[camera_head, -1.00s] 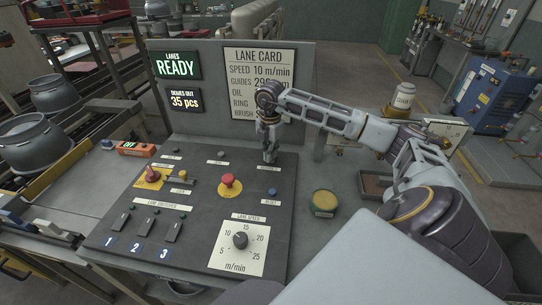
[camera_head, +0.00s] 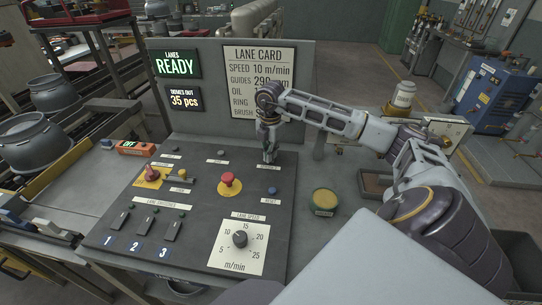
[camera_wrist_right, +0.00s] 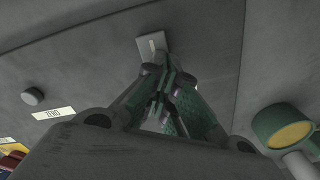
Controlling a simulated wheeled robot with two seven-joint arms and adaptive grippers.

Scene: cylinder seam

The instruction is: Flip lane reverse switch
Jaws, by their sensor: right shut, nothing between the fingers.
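The sloped dark control panel (camera_head: 208,210) stands in front of me. The lane reverse switch (camera_wrist_right: 152,45) appears in the right wrist view as a small pale plate with a light lever, just beyond the fingertips. My right gripper (camera_head: 268,157) points down at the panel's upper right corner, and its fingers hide the switch in the head view. In the right wrist view the gripper (camera_wrist_right: 163,85) is shut and empty, with its tips close to the plate's lower edge. I cannot tell whether they touch the lever. My left gripper is not in view.
A red mushroom button (camera_head: 228,180), a red-handled switch on a yellow plate (camera_head: 150,175), a blue button (camera_head: 272,190) and a speed dial (camera_head: 240,240) share the panel. A yellow-topped green round container (camera_head: 324,201) stands to the right. The lane card (camera_head: 260,80) rises behind.

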